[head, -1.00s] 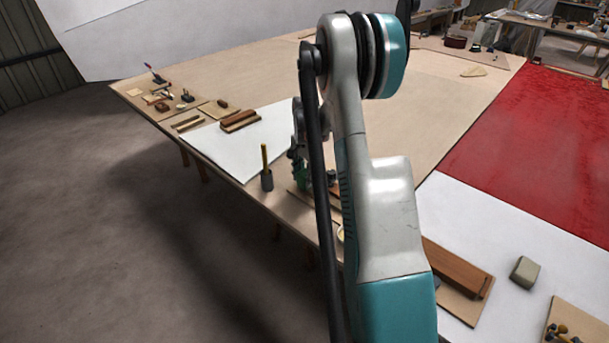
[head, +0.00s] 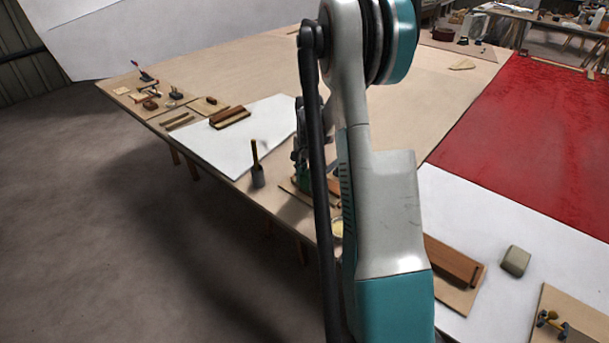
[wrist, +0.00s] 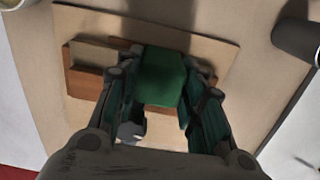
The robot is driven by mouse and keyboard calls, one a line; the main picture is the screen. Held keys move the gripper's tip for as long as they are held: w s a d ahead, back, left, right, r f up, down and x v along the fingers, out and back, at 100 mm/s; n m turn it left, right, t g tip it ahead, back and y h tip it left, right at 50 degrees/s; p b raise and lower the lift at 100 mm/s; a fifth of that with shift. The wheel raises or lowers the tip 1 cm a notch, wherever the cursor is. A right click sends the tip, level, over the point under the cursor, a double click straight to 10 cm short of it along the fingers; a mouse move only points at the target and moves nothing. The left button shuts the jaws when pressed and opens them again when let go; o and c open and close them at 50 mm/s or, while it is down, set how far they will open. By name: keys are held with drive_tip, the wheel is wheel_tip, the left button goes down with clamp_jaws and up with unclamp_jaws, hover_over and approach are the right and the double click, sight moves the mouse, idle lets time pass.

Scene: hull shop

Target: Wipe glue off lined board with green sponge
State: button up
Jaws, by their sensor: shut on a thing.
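My gripper (wrist: 160,92) is shut on the green sponge (wrist: 162,72), which sits between its two fingers in the wrist view. Below it is a thin light wooden board (wrist: 215,42); I cannot tell whether the sponge touches it. Lines and glue on this board cannot be made out. In the head view my arm hides most of my gripper (head: 303,180), which is low over the near edge of the big table, and the sponge is not clear there.
Brown blocks (wrist: 84,80) lie on the board beside my gripper. A dark cup with a brush (head: 257,177) stands to the left, and a bowl with yellow contents (head: 337,229) to the right. A white sheet (head: 235,155) and a grey-green block (head: 515,261) lie farther out.

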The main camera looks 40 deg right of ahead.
drive_tip(key=shift+s, duration=0.45)
drive_tip(key=shift+w+a+f, duration=0.1)
drive_tip(key=shift+w+a, duration=0.05)
drive_tip(key=shift+w, duration=0.9)
drive_tip(key=shift+w+a, duration=0.1)
drive_tip(key=shift+w, duration=2.3)
drive_tip(key=shift+s, duration=2.35)
drive_tip(key=shift+s+d+b, duration=0.2)
drive_tip(key=shift+s+b, duration=0.2)
drive_tip(key=shift+s, duration=0.75)
